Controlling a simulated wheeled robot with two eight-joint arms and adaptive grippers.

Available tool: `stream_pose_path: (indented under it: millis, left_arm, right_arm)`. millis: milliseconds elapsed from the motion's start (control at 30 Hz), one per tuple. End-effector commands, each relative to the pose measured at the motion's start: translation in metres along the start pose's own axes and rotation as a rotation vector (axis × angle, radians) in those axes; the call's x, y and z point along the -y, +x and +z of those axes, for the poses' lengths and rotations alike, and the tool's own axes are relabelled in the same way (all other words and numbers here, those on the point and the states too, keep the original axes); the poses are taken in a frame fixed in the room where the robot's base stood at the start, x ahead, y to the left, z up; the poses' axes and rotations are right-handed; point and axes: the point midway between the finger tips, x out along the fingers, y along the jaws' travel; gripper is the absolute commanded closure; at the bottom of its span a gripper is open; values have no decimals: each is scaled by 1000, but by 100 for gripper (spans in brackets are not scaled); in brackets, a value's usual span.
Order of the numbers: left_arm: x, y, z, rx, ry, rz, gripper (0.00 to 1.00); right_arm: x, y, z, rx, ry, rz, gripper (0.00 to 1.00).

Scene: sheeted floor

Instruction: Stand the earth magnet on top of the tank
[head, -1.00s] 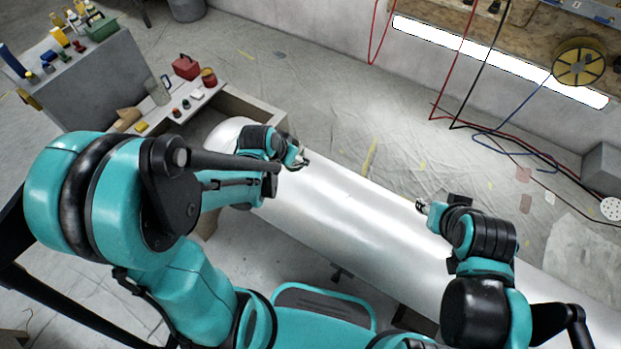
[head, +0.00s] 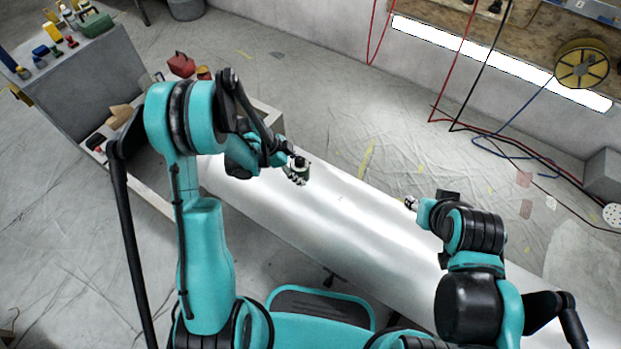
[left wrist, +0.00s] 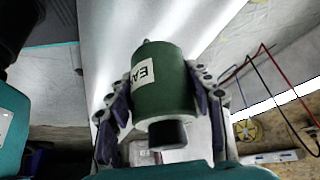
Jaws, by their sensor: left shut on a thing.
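The earth magnet (left wrist: 160,85) is a green cylinder with a white label reading "EA", a black knob at its near end and a small tip at its far end. My left gripper (left wrist: 165,95) is shut on its sides in the left wrist view. In the head view my left gripper (head: 298,172) is over the far left part of the tank, and the magnet is small and mostly hidden there. The tank (head: 350,225) is a long, shiny silver cylinder lying on its side. My right gripper (head: 411,203) is beside the tank's far edge; its jaws are too small to read.
A low bench with an open side (head: 265,118) stands at the tank's left end. A red container (head: 181,65) is on it. A grey cabinet (head: 90,80) with bottles is behind. Cables (head: 520,150) and a yellow reel (head: 582,68) are at the right wall.

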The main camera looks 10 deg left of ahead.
Motion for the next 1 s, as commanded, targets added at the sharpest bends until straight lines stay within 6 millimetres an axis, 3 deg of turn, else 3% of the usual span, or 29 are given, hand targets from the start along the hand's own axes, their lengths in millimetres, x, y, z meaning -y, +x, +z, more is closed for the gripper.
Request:
stream_pose_path:
  millis: [100, 300, 600, 1000]
  left_arm:
    - [14, 25, -9, 0, 3, 1, 89]
    - [24, 40, -17, 0, -1, 0, 89]
    - [25, 73, 1, 0, -2, -1, 89]
    - [24, 78, 4, 0, -2, -1, 89]
  right_arm:
    - [0, 9, 6, 0, 0, 0, 60]
    - [0, 12, 9, 0, 0, 0, 60]
    - [0, 28, 20, 0, 0, 0, 60]
    - [0, 30, 22, 0, 0, 0, 60]
